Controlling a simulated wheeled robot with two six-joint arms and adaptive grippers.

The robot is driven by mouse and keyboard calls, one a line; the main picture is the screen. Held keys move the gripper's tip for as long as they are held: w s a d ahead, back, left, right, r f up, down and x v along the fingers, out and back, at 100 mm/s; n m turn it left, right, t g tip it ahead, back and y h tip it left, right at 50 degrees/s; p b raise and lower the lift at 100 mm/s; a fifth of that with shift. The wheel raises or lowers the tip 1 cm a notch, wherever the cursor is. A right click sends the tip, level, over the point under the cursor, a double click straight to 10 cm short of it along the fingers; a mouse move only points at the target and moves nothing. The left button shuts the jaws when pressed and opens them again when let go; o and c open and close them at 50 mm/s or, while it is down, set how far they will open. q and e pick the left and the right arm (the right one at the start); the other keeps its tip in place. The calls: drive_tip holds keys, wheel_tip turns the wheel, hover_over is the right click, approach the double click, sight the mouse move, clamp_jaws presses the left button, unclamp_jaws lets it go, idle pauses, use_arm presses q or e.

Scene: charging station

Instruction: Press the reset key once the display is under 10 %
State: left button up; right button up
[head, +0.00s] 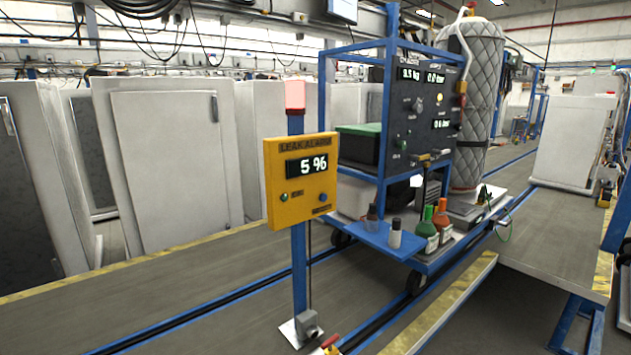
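The yellow leak alarm box (274,160) stands on a blue post (299,262) near the middle of the head view. Its black display (306,166) reads 5 %. Below the display are a small green round lamp or button (284,197) at the left and a blue round button (323,197) at the right. The small labels beside them are too small to read, so I cannot confirm which is the reset key. A red lamp (295,96) sits on top of the post.
Right behind the box stands a blue-framed cart with a dark gauge panel (424,105), a quilted cylinder (476,110) and several bottles, including a green one (426,228). Grey cabinets (170,150) line the left. A platform (560,240) stands at the right.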

clamp_jaws()
idle(0.5)
drive_tip(key=shift+d, duration=0.15)
idle(1.0)
